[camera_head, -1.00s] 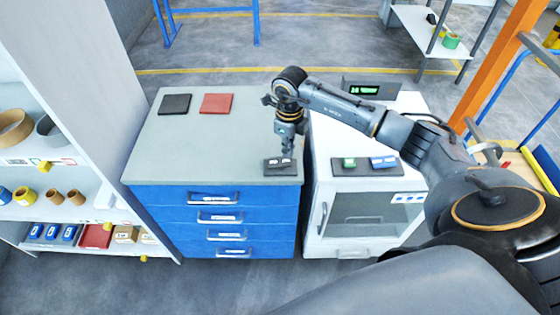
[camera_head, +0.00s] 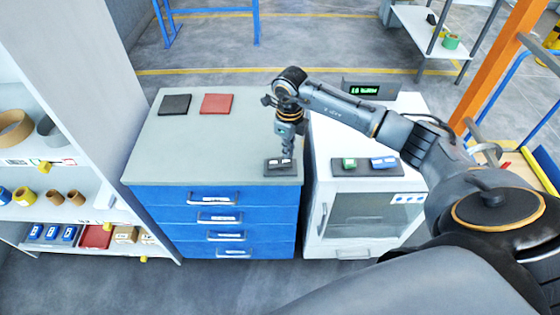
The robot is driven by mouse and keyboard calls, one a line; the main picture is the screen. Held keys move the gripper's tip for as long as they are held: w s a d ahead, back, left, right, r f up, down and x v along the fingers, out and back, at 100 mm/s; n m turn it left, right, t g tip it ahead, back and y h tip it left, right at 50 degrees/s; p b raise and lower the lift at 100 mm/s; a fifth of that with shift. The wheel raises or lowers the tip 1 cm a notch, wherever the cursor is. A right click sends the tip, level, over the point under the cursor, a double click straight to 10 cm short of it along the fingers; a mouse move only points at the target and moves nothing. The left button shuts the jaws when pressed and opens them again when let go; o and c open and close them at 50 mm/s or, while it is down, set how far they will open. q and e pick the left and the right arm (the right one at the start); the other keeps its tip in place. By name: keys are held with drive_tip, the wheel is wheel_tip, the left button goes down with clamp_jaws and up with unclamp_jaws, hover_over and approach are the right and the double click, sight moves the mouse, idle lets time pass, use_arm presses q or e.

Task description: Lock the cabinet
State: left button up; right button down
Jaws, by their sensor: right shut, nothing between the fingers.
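The blue drawer cabinet (camera_head: 172,215) with a grey top stands left of centre, its drawers flush with the front. A small black panel (camera_head: 281,172) with two whitish rockers or buttons lies on the front right corner of its top. My right gripper (camera_head: 287,155) is shut and empty, pointing down at the right one of these buttons. I cannot tell whether its tips touch it. The white cabinet (camera_head: 322,170) beside it has a closed glass door (camera_head: 365,214). A dark panel with a green button (camera_head: 349,163) and a blue button (camera_head: 384,162) lies on it. My left gripper is out of view.
A black pad (camera_head: 175,104) and a red pad (camera_head: 216,103) lie at the back of the grey top. A display (camera_head: 370,90) with green text stands behind my right forearm. A shelf with rolls and bins (camera_head: 55,175) rises at left.

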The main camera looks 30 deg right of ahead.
sight(288, 161)
drive_tip(key=shift+f+b, duration=1.05)
drive_tip(key=shift+f, duration=0.2)
idle(0.5)
drive_tip(key=shift+r+p, duration=2.25)
drive_tip(key=shift+r, duration=1.3)
